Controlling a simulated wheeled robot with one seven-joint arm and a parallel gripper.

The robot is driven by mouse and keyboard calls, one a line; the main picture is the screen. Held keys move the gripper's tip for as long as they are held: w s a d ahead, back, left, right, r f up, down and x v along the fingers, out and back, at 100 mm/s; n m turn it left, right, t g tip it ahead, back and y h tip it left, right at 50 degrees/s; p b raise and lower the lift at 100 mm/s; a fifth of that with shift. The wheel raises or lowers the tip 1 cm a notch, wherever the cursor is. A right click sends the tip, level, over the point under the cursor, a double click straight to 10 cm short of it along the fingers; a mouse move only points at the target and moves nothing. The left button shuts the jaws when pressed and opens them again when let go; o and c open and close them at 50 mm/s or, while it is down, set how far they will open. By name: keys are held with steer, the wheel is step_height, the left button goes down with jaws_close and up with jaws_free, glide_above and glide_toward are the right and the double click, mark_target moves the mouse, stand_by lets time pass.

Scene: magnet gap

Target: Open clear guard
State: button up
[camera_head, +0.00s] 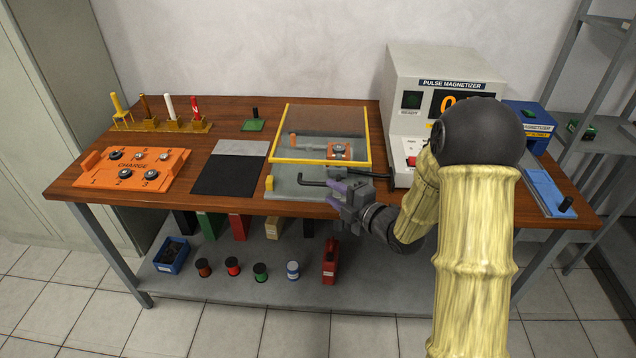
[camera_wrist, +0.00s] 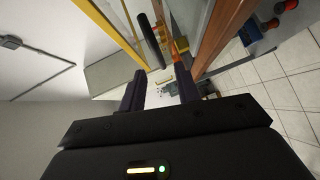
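The clear guard (camera_head: 330,118) is a see-through panel in a yellow frame over a grey fixture base (camera_head: 290,190) at the middle of the bench. A metal and orange part (camera_head: 338,151) shows through it. A dark bar (camera_head: 314,182) runs along the guard's front side; my gripper hides part of that area. My gripper (camera_head: 335,190) is at the front of the guard, fingers apart. In the wrist view, the open fingers (camera_wrist: 160,88) have nothing visibly clasped between them. A black bar (camera_wrist: 150,42) and a yellow frame edge (camera_wrist: 108,25) lie ahead. Contact cannot be told.
The pulse magnetizer (camera_head: 440,80) stands right of the guard, close to my arm. A black mat (camera_head: 228,176) and an orange charge tray (camera_head: 130,170) lie to the left. A rack of coloured tools (camera_head: 165,124) is at the back left. A lower shelf holds several spools.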

mark_target(320, 185)
steer(key=x, duration=0.6)
steer(key=shift+w+a, duration=0.2)
steer(key=shift+c, duration=0.3)
jaws_close()
